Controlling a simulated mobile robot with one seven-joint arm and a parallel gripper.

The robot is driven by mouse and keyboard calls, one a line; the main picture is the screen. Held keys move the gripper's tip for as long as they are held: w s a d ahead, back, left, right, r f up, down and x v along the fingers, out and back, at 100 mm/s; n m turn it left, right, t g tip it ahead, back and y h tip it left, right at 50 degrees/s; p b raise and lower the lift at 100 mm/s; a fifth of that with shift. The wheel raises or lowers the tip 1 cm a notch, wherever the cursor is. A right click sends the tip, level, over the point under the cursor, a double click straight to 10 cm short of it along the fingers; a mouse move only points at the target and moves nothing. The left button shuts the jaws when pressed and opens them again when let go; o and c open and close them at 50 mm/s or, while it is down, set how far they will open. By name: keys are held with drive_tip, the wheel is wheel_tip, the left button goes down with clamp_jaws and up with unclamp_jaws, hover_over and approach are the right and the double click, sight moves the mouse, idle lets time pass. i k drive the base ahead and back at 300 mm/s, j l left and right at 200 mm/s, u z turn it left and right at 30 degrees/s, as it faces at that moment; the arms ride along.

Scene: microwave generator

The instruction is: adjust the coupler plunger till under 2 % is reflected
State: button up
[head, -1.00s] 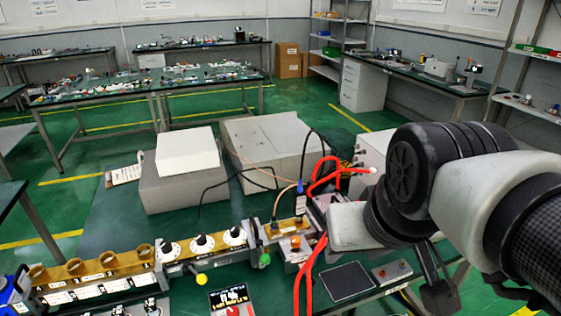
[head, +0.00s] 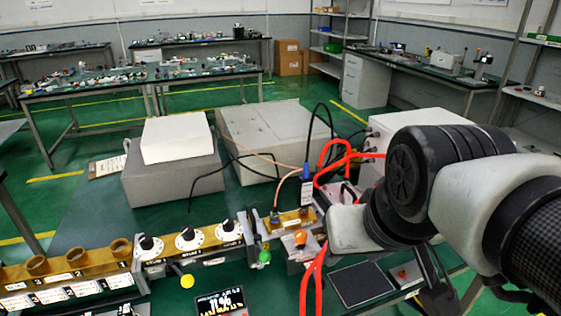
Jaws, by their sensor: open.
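A brass waveguide line runs along the front of the bench. It carries three white dials with black knobs (head: 187,237), a yellow ball knob (head: 187,281), a green ball knob (head: 264,256) and an orange knob (head: 300,238). I cannot tell which of these is the coupler plunger. A small dark display (head: 220,302) at the bottom edge shows large white characters, perhaps about 11 %. My gripper (head: 436,285) shows only in part as dark fingers below my arm, at the bench's right edge. It is open, right of the knobs and apart from them.
Red hoses (head: 312,275) and black cables loop beside my arm. A black pad (head: 361,284) and a small box with a red button (head: 403,275) lie at right. Grey cabinets (head: 265,135) stand behind the line. Bare green bench top shows at left.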

sight(318, 281)
drive_tip(key=k+z, duration=0.3)
drive_tip(key=k, duration=0.2)
drive_tip(key=k+z, duration=0.35)
drive_tip(key=k, duration=0.15)
